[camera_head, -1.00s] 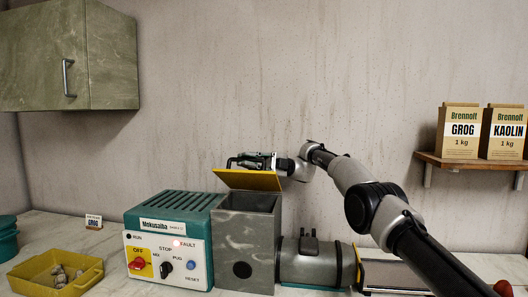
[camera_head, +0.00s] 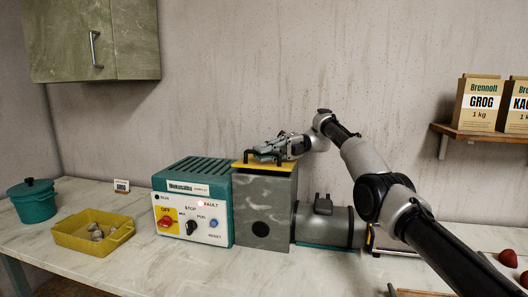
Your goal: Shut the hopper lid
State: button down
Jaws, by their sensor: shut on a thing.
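The grey marbled hopper (camera_head: 262,210) stands beside the teal control box of the machine. Its yellow lid (camera_head: 251,166) lies about level across the hopper's top; whether it sits fully flush I cannot tell. My gripper (camera_head: 266,153) is right above the lid, shut on the dark lid handle (camera_head: 262,158), which its fingers partly hide. The hopper's inside is not visible.
The control panel (camera_head: 190,219) has a lit red light by FAULT. A yellow tray (camera_head: 92,230) with grey lumps and a teal lidded pot (camera_head: 33,201) stand at left. A grey barrel (camera_head: 326,224) adjoins the hopper. A shelf (camera_head: 478,132) holds bags at right.

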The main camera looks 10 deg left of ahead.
jog(key=c, duration=1.5)
grip_release()
jog(key=shift+r, duration=0.1)
